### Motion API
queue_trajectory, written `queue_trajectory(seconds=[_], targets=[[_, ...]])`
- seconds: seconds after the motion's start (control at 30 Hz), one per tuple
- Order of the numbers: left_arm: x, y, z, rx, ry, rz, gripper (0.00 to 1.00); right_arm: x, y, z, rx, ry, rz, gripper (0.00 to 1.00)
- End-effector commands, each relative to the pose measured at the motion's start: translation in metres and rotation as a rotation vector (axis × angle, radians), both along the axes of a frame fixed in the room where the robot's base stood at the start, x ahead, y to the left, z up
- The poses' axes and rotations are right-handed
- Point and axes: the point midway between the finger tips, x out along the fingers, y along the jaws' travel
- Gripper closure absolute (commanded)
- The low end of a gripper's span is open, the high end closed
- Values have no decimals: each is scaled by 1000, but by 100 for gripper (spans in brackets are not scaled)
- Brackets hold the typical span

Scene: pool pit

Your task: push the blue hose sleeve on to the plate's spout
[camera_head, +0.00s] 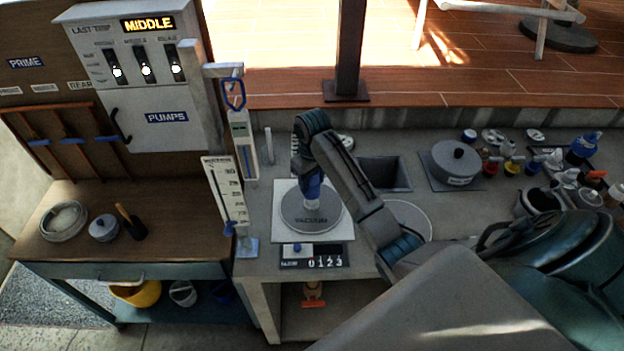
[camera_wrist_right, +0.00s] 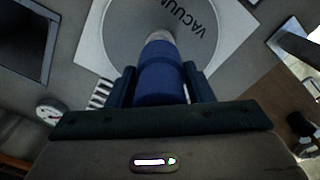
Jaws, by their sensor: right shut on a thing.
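The round grey plate (camera_head: 296,222) marked VACUUM lies on a pale square panel on the counter, and it also shows in the right wrist view (camera_wrist_right: 125,30). Its whitish spout (camera_head: 312,204) stands up near the plate's middle. My right gripper (camera_head: 313,182) is above the spout, shut on the blue hose sleeve (camera_wrist_right: 162,80). The sleeve's lower end meets the spout's light top (camera_wrist_right: 159,37) in the right wrist view. I cannot tell how far the sleeve covers the spout. My left gripper is not in view.
A counter sign reading 0123 (camera_head: 318,262) sits in front of the plate. An upright gauge board (camera_head: 224,192) stands to its left. A dark square basin (camera_head: 384,173) and a lidded grey pot (camera_head: 456,158) lie to the right. Several small bottles stand at far right.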

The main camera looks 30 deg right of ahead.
Motion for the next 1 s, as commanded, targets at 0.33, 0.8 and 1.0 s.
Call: queue_trajectory(seconds=[0.33,0.8,1.0], targets=[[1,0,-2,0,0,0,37,0,0,-10,1,2,0,76],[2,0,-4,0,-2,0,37,0,1,-23,0,0,0,76],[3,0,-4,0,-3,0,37,0,1,-23,0,0,0,76]])
